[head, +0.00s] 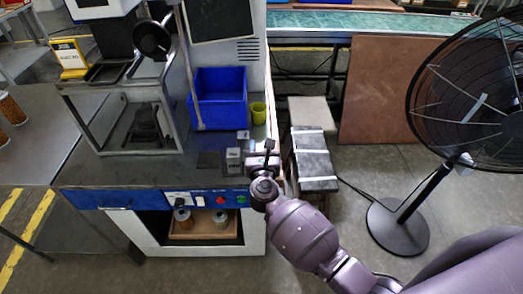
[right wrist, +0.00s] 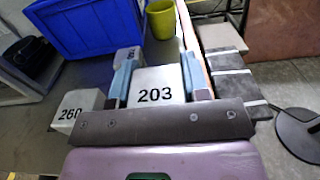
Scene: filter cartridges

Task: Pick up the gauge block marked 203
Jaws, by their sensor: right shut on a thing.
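The gauge block marked 203 (right wrist: 154,90) is a pale grey block, seen in the right wrist view between the two fingers of my right gripper (right wrist: 157,76). The fingers are shut on its sides and its number is readable. In the head view my right gripper (head: 267,152) is over the right end of the workbench, and it largely hides the held block. A block marked 260 (right wrist: 78,109) stands to the left of the gripper; it also shows in the head view (head: 234,158). My left gripper is not in view.
Another grey block (right wrist: 126,57), its mark unclear, stands behind the left finger. A blue bin (head: 220,98) and a yellow-green cup (head: 258,113) stand farther back on the bench. A black fan (head: 470,100) stands on the floor at right.

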